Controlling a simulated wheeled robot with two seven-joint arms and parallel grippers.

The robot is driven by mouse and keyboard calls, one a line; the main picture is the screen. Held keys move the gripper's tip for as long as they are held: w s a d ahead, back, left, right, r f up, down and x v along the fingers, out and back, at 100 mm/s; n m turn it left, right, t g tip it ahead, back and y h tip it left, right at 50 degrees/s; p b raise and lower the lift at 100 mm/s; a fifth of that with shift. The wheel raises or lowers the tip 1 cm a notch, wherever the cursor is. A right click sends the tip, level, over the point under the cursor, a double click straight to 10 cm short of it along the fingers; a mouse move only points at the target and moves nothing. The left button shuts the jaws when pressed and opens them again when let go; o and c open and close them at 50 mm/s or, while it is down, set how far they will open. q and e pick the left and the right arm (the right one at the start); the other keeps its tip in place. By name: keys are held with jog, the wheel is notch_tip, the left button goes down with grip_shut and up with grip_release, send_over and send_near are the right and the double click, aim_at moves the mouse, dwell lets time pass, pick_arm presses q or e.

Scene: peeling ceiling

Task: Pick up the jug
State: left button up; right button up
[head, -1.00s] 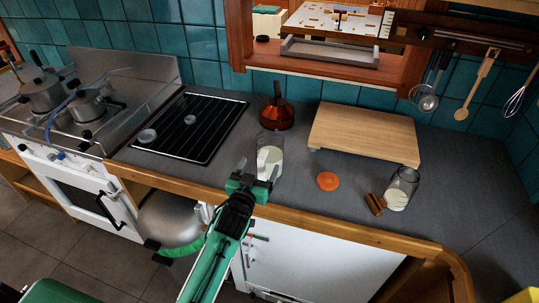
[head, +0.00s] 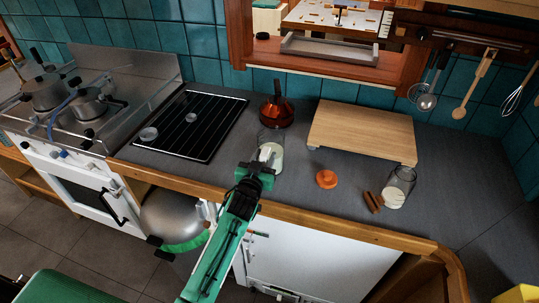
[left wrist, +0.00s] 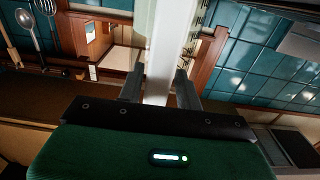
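The jug (head: 271,138) is a clear vessel with white in its lower part. It stands near the front of the grey counter, in front of the dark red kettle-like pot. My left gripper (head: 262,163) comes from the front edge and is at the jug's near side, hiding part of it. In the left wrist view a pale upright strip of the jug (left wrist: 168,50) lies closely between the two fingers (left wrist: 160,90), which look closed on it. I cannot tell whether the jug's base has left the counter. My right gripper is not in view.
The reddish-brown pot (head: 276,110) stands just behind the jug. A wooden board (head: 362,130) is at the back right. A black hob (head: 190,126) is at left.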

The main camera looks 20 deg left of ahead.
pick_arm(q)
grip_shut()
